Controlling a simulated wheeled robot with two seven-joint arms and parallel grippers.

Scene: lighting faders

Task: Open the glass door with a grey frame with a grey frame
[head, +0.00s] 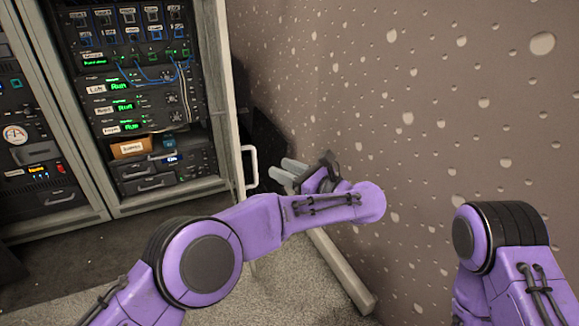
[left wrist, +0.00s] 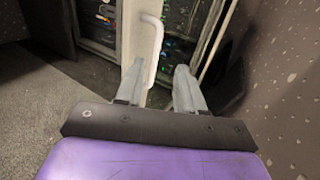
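The glass door with a grey frame (head: 215,90) covers the equipment rack at the upper left of the head view. A white bar handle (head: 252,165) stands out from its right edge. In the left wrist view the handle (left wrist: 154,50) shows ahead, between the lines of the two fingers. My left gripper (head: 283,172) is open and empty, to the right of the handle in the head view, its fingers pointing toward it. I cannot tell whether the fingers touch the handle. My right gripper is out of view; only part of the right arm shows.
A second rack bay (head: 35,140) stands at the left. A pitted brown wall (head: 430,100) rises close on the right of my left arm. A pale bar (head: 340,272) lies along the wall's foot. Grey carpet (head: 290,290) covers the floor before the rack.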

